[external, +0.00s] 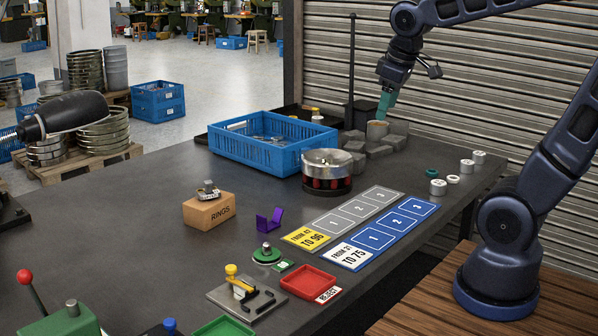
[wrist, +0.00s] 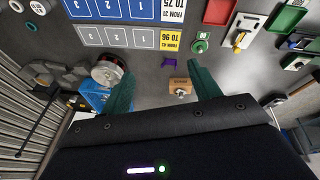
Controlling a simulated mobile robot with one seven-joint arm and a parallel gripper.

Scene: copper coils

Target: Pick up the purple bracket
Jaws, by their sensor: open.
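The purple bracket (external: 269,220) stands on the dark table, right of the cardboard RINGS box, with an upright arm on each side. It also shows small and dark purple in the wrist view (wrist: 170,62), between my fingers in the picture but far beyond them. My gripper (external: 385,104) has teal fingers and is up at the back right of the table, over the grey blocks and well away from the bracket. In the wrist view my gripper (wrist: 163,80) has its two fingers spread wide, with nothing between them.
The RINGS box (external: 208,211) with a metal part on top is left of the bracket. A green round fixture (external: 266,256) is in front, number mats (external: 350,219) to the right. A blue crate (external: 252,150) and round metal bowl (external: 327,163) stand behind.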

